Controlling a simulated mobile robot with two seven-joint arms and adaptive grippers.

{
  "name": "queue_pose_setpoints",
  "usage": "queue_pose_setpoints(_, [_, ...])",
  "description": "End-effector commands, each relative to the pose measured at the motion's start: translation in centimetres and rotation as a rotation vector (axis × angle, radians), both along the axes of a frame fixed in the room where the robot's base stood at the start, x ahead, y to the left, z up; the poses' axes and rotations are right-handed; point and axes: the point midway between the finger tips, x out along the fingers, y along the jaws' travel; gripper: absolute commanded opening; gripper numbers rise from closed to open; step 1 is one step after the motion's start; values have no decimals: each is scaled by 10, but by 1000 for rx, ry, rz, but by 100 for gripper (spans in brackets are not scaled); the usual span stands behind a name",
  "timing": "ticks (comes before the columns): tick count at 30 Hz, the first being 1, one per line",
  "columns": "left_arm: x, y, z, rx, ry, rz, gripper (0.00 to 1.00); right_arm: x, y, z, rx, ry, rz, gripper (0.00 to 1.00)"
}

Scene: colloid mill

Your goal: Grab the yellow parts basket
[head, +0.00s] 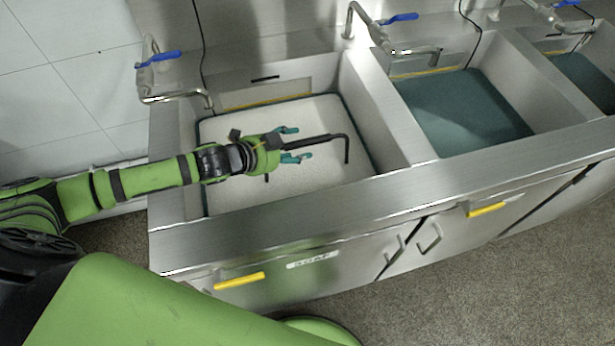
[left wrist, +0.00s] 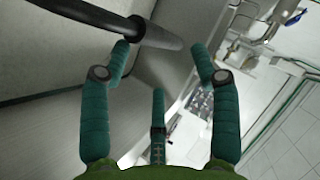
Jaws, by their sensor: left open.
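No yellow parts basket shows in either view. My left gripper (head: 302,144) is above the leftmost sink basin in the head view, its teal fingers spread open. In the left wrist view the fingers of this gripper (left wrist: 160,47) are also apart, with nothing seen clamped between them. A black bent rod (head: 330,138) shows by the fingers, its end bent downward. In the left wrist view a dark rod (left wrist: 150,35) crosses near the left fingertip; I cannot tell whether they touch. My right gripper is in neither view.
The leftmost basin has a whitish bottom (head: 330,180); the middle basin (head: 465,112) is dark teal and looks empty. Taps with blue levers (head: 158,58) stand behind. The steel front rim (head: 290,217) and yellow cabinet handles (head: 239,281) are in front.

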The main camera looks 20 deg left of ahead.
Motion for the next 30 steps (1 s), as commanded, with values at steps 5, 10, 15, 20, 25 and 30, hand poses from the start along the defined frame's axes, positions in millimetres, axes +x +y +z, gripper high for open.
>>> queue_pose_setpoints(5, [9,-5,-6,1,0,0,62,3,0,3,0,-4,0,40])
queue_pose_setpoints(10, [23,-11,-15,-1,0,1,62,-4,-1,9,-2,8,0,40])
queue_pose_setpoints(15, [39,-18,-28,0,1,1,62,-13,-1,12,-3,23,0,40])
queue_pose_setpoints(20, [47,-23,-35,1,-1,-1,62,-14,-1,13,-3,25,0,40])
queue_pose_setpoints(25, [47,-23,-36,2,0,-2,62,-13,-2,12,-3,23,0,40])
queue_pose_setpoints(30, [47,-23,-36,2,0,-2,22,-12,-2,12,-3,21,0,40])
